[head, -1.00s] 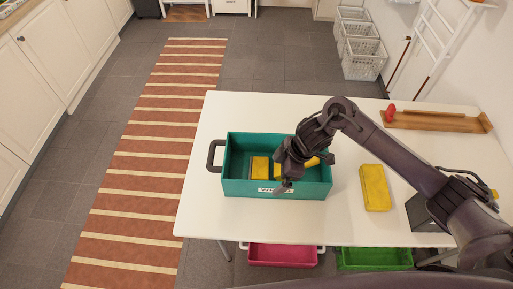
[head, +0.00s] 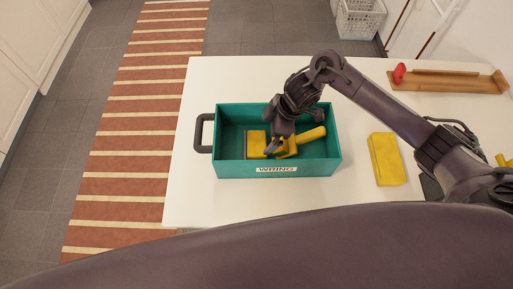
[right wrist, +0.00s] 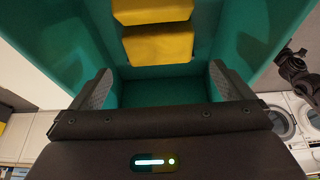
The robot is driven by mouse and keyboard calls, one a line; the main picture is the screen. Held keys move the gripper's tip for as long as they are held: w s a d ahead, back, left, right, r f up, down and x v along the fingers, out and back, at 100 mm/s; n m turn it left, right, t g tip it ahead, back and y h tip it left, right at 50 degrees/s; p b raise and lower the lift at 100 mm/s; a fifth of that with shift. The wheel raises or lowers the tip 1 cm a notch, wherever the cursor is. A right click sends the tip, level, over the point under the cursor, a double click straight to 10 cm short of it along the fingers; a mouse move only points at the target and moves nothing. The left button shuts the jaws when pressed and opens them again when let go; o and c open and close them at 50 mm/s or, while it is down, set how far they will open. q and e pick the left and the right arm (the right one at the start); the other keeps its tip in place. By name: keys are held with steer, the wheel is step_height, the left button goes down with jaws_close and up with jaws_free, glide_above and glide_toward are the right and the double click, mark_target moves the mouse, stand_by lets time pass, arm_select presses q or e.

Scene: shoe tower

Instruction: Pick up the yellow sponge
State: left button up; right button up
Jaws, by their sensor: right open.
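A yellow block like a sponge (head: 387,159) lies flat on the white table, right of the teal bin (head: 277,171) labelled WRING. Inside the bin are a yellow block with a dark edge (head: 255,141) and a yellow handle-like piece (head: 311,134); I cannot tell whether they are joined. My right gripper (head: 276,146) reaches into the bin between them, partly hiding them. In the right wrist view its open fingers (right wrist: 160,88) have nothing between them, and yellow blocks (right wrist: 158,47) show beyond, against the teal wall. My left gripper is not in view.
The bin has a dark handle (head: 203,133) on its left. A wooden rack (head: 450,82) with a red knob stands at the back right of the white table (head: 230,80). The table behind the bin is clear.

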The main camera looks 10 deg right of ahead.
steer(key=shift+w+f+b, duration=0.15)
steer(key=shift+f+b, duration=0.15)
steer(key=shift+f, duration=0.55)
steer(key=shift+x, duration=1.15)
steer(key=x, duration=0.2)
steer(key=p+x, duration=0.1)
steer(key=x, duration=0.2)
steer(key=shift+a+r, duration=0.1)
steer(key=shift+a, duration=0.25)
steer(key=c, duration=0.7)
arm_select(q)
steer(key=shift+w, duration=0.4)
arm_select(e)
steer(key=shift+r, duration=0.15)
step_height(320, 180, up, 13)
arm_select(q)
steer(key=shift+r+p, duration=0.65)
steer(key=shift+p, duration=0.15)
arm_select(e)
step_height(320, 180, up, 7)
glide_above(257, 143)
steer(key=shift+w+d, duration=0.1)
